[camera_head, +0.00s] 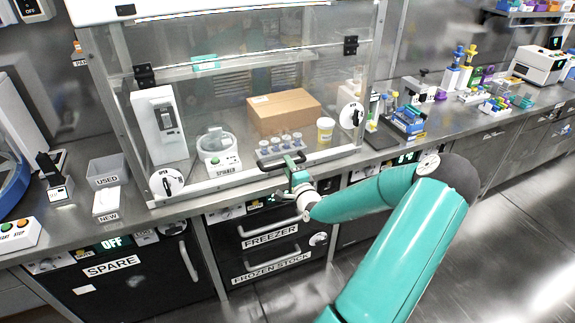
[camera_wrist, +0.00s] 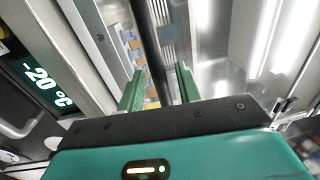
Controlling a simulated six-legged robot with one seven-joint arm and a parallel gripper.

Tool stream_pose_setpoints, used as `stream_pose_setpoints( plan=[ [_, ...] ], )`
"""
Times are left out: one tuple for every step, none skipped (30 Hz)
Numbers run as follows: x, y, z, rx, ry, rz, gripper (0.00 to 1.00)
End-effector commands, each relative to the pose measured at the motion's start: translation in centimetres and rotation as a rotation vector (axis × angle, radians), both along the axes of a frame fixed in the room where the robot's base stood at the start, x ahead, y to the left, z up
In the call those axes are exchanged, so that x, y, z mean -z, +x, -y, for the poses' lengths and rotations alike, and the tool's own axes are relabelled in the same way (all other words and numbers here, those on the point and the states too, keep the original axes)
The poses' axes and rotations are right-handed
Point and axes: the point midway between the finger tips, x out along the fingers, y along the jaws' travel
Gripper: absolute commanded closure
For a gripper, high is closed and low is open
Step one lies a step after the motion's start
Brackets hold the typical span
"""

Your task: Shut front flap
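The front flap (camera_head: 235,112) is a clear pane on a glass-fronted cabinet, hanging from two black hinges. Its lower edge is down near the cabinet's bottom rail; I cannot tell whether a small gap remains. A black bar handle (camera_head: 281,165) sits at the flap's lower edge. My gripper (camera_head: 297,174) is at this handle. In the wrist view, the dark handle bar (camera_wrist: 150,45) runs between the two green fingers of my gripper (camera_wrist: 160,88). The fingers are apart, with a visible gap beside the bar.
Below the counter are freezer drawers (camera_head: 268,238) with handles. The floor (camera_head: 510,255) at right is clear.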

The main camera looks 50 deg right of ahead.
Motion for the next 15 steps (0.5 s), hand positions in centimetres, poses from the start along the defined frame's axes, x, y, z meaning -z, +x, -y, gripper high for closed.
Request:
stream_pose_setpoints(
  plan=[
    [-0.04, 0.54, 0.28, -0.001, 0.000, 0.000, 0.65],
    [-0.06, 0.73, 0.43, -0.001, 0.000, 0.000, 0.65],
    [-0.10, 0.92, 0.63, 0.000, 0.000, 0.000, 0.65],
    [-0.11, 1.03, 0.72, 0.000, 0.000, 0.000, 0.65],
    [-0.11, 1.11, 0.77, 0.000, 0.000, 0.000, 0.65],
    [-0.12, 1.14, 0.85, 0.000, 0.000, 0.000, 0.65],
    [-0.12, 1.16, 0.88, 0.000, 0.001, -0.001, 0.65],
    [-0.11, 1.17, 0.88, 0.000, 0.001, -0.001, 0.65],
    [-0.11, 1.16, 0.89, 0.000, 0.001, -0.001, 0.65],
    [-0.11, 1.16, 0.88, 0.000, 0.001, -0.001, 0.65],
    [-0.11, 1.15, 0.87, 0.000, 0.001, -0.001, 0.65],
    [-0.11, 1.15, 0.87, 0.000, 0.001, -0.001, 0.65],
    [-0.11, 1.14, 0.87, 0.000, 0.001, -0.001, 0.67],
    [-0.11, 1.14, 0.87, 0.000, 0.001, -0.001, 0.73],
    [-0.11, 1.14, 0.87, 0.000, 0.001, -0.001, 0.81]
  ],
)
